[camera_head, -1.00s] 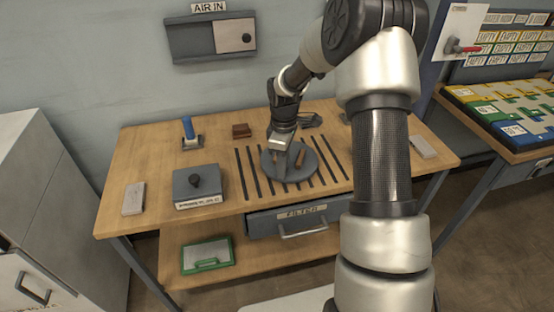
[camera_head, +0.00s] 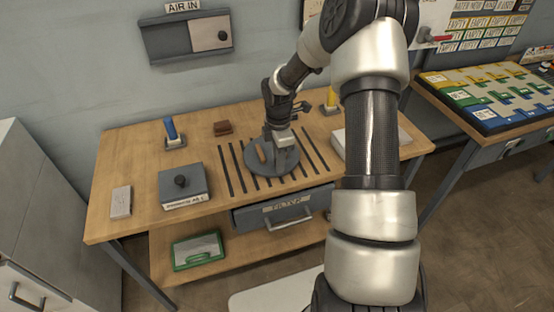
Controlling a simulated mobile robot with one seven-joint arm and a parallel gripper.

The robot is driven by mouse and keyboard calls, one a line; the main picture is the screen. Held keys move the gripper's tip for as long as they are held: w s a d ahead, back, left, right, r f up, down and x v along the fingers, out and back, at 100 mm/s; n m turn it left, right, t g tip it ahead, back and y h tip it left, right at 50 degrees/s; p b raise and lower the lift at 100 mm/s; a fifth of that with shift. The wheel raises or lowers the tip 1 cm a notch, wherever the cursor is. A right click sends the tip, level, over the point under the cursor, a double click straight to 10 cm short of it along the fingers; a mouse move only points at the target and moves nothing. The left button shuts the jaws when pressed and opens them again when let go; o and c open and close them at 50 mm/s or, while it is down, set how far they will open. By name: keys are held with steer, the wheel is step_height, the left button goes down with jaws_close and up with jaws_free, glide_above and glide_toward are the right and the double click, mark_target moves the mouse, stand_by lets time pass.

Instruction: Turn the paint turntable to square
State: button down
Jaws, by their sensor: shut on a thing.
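The paint turntable (camera_head: 287,170) is a round grey disc on a row of dark slats on the wooden bench, near the bench's middle. A brown peg-like handle (camera_head: 262,153) stands up at the left part of the disc. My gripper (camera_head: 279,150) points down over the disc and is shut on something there. The gripper body hides what lies between the fingers, so I cannot tell which part of the turntable it holds. I cannot tell how square the disc sits.
A grey lidded box (camera_head: 184,188) and a blue-handled tool (camera_head: 172,132) stand at the left. A brown block (camera_head: 222,128) and a yellow object (camera_head: 331,102) sit behind. A filter drawer (camera_head: 285,212) hangs below the bench top. A colored board (camera_head: 490,97) lies on the right table.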

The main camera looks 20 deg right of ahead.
stand_by(0.3)
steer(key=c, duration=1.6)
jaws_free()
step_height(320, 180, up, 18)
steer(key=shift+f+p, duration=0.25)
steer(key=shift+p, duration=0.6)
